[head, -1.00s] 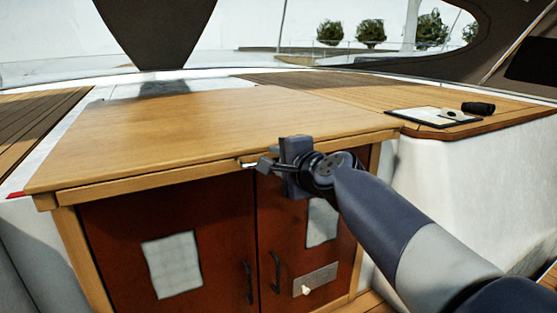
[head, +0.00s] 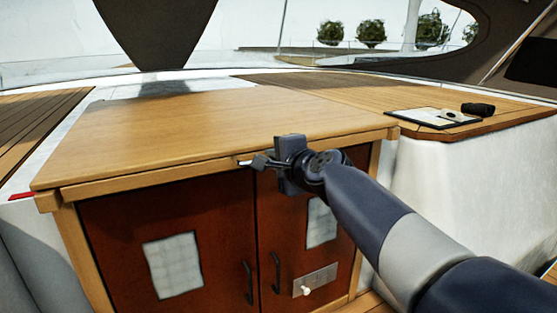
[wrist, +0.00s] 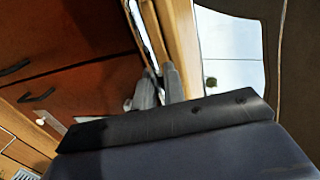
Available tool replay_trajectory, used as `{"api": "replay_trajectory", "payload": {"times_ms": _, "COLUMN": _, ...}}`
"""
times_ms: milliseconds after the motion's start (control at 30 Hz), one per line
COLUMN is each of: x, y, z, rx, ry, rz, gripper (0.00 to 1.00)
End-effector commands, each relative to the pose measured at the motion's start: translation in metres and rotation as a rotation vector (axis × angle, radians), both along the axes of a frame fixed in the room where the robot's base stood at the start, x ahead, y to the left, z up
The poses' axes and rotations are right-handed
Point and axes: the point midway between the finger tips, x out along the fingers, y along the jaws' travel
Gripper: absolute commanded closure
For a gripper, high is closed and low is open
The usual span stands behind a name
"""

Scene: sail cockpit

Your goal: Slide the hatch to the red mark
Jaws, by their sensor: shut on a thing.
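The hatch (head: 200,120) is a flat light-wood panel on top of a cabinet with dark red-brown doors. The red mark (head: 20,196) shows at the far left, beside the hatch's front left corner. My gripper (head: 256,162) is at the hatch's front edge, shut on the small pale handle (head: 243,162) there. In the wrist view my two fingers (wrist: 158,86) are close together at the edge of the wood; the grip itself is mostly hidden.
The doors below carry two dark handles (head: 249,282), pale paper sheets (head: 173,265) and a metal plate with a white knob (head: 306,290). A clipboard (head: 432,118) and a black cylinder (head: 478,109) lie on the right wooden deck.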

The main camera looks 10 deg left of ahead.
Motion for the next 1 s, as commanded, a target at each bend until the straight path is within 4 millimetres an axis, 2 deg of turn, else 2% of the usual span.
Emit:
{"api": "replay_trajectory", "payload": {"times_ms": 200, "x": 0.035, "y": 0.027, "z": 0.004, "rx": 0.001, "ry": -0.001, "rz": 0.001, "gripper": 1.0}}
{"api": "replay_trajectory", "payload": {"times_ms": 400, "x": 0.061, "y": 0.047, "z": 0.004, "rx": 0.001, "ry": -0.002, "rz": 0.0, "gripper": 1.0}}
{"api": "replay_trajectory", "payload": {"times_ms": 600, "x": 0.072, "y": 0.054, "z": 0.002, "rx": 0.002, "ry": -0.002, "rz": 0.0, "gripper": 1.0}}
{"api": "replay_trajectory", "payload": {"times_ms": 900, "x": 0.072, "y": 0.055, "z": 0.001, "rx": 0.002, "ry": -0.003, "rz": -0.001, "gripper": 1.0}}
{"api": "replay_trajectory", "payload": {"times_ms": 933, "x": 0.072, "y": 0.054, "z": 0.001, "rx": 0.002, "ry": -0.003, "rz": -0.001, "gripper": 0.87}}
{"api": "replay_trajectory", "payload": {"times_ms": 1000, "x": 0.072, "y": 0.054, "z": 0.001, "rx": 0.002, "ry": -0.003, "rz": -0.001, "gripper": 0.81}}
